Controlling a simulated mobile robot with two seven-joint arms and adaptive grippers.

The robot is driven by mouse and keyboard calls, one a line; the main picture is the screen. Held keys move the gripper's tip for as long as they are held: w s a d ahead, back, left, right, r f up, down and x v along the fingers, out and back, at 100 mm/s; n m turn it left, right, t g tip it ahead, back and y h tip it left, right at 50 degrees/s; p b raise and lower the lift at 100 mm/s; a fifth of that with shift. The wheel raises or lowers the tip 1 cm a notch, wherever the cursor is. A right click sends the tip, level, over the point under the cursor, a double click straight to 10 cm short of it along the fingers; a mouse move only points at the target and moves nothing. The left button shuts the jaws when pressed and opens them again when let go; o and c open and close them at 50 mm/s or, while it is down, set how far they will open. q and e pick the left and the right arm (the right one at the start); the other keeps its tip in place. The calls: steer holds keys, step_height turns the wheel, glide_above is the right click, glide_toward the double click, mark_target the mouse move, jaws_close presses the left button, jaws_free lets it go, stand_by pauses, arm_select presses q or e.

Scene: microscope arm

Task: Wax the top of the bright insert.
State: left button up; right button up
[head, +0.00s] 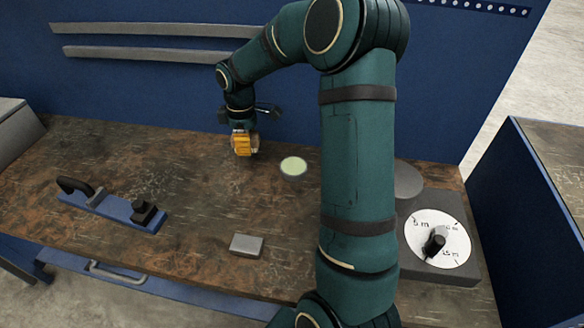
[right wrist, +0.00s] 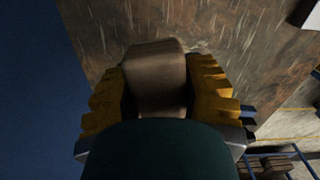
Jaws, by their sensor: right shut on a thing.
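My right gripper (head: 244,146) hangs low over the back middle of the workbench, its yellow fingers shut on a brown block (right wrist: 156,75). In the right wrist view the block sits between both fingers; its underside is hidden. A round pale-green-topped tin (head: 293,167) stands on the bench just right of the gripper, apart from it. A light grey rectangular block (head: 246,245) lies near the front edge; I cannot tell whether it is the bright insert. My left gripper is not in view.
The brown, scratched workbench (head: 200,190) has free room in the middle. A blue hand plane (head: 115,208) lies at left. A dark box with a white dial (head: 437,226) stands at right, and a grey disc (head: 407,180) lies behind it. A blue wall (head: 170,90) bounds the back.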

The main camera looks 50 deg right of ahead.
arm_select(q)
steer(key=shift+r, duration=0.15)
arm_select(e)
steer(key=shift+d, duration=0.1)
steer(key=p, duration=0.9)
glide_toward(294, 166)
steer(key=shift+w+a+f, duration=0.15)
steer(key=shift+w+a, duration=0.2)
steer(key=shift+w, duration=0.2)
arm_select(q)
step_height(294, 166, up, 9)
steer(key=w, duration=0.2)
arm_select(e)
steer(key=shift+s+d+f, duration=0.15)
steer(key=shift+s+d, duration=0.15)
steer(key=shift+s, duration=0.2)
steer(key=shift+f+b, duration=2.5)
steer(key=shift+f, duration=0.6)
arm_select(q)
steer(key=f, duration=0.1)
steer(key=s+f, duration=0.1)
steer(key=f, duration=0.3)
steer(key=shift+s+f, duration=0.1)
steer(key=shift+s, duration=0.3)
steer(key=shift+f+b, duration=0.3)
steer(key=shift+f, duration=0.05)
arm_select(e)
steer(key=shift+f, duration=0.45)
